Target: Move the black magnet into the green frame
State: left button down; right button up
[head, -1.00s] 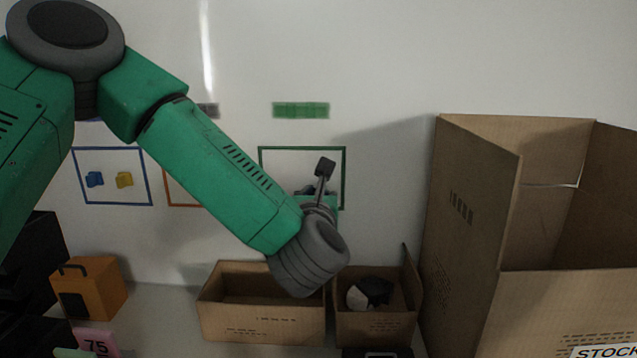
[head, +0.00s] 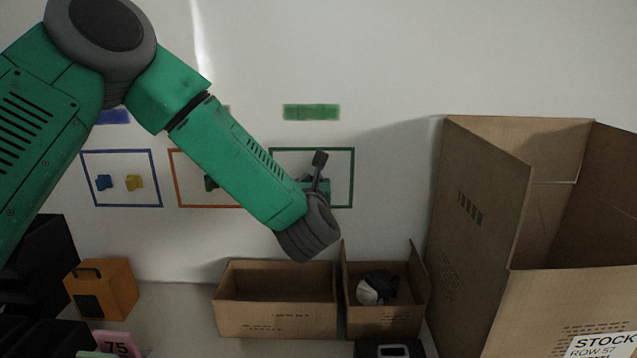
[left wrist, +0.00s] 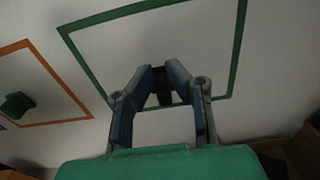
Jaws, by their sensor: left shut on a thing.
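The green frame (head: 353,178) is a thin outline on the white wall, partly covered by my left arm. My left gripper (left wrist: 162,82) is in front of the lower part of this frame, which also shows in the left wrist view (left wrist: 236,60). Its fingers are closed on a small dark thing, the black magnet (left wrist: 163,92), which shows between the fingertips. The magnet appears inside the frame's outline, above its bottom edge. I cannot tell whether it touches the wall. In the head view my wrist hides the fingertips and the magnet. My right gripper is not in view.
A blue frame (head: 158,178) holds a blue and a yellow magnet. An orange frame (head: 172,178) holds a dark green one (left wrist: 17,105). Below stand two open cartons (head: 275,318) (head: 384,322), an orange box (head: 104,290) and a large carton (head: 480,230) at right.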

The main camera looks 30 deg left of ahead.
pick_arm(q)
jog(key=shift+w+a, duration=0.15)
jog(key=shift+w, duration=0.1)
jog(key=shift+w+a, duration=0.3)
jog(key=shift+a, duration=0.1)
jog(key=c, duration=1.5)
grip_release()
jog(key=shift+a+f, duration=0.1)
jog(key=shift+a, duration=0.05)
jog(key=shift+o, duration=0.2)
jog(key=shift+a, duration=0.15)
jog(key=shift+o, duration=0.3)
jog(key=shift+d, duration=0.3)
jog(key=o, duration=0.5)
jog(key=shift+d, duration=0.55)
jog(key=shift+s+a+b, duration=0.25)
jog(key=shift+s+b, duration=0.2)
jog(key=shift+s, duration=0.1)
jog(key=b+v, duration=0.2)
jog(key=v, duration=0.4)
jog(key=shift+s+b, duration=0.35)
jog(key=shift+s, duration=0.05)
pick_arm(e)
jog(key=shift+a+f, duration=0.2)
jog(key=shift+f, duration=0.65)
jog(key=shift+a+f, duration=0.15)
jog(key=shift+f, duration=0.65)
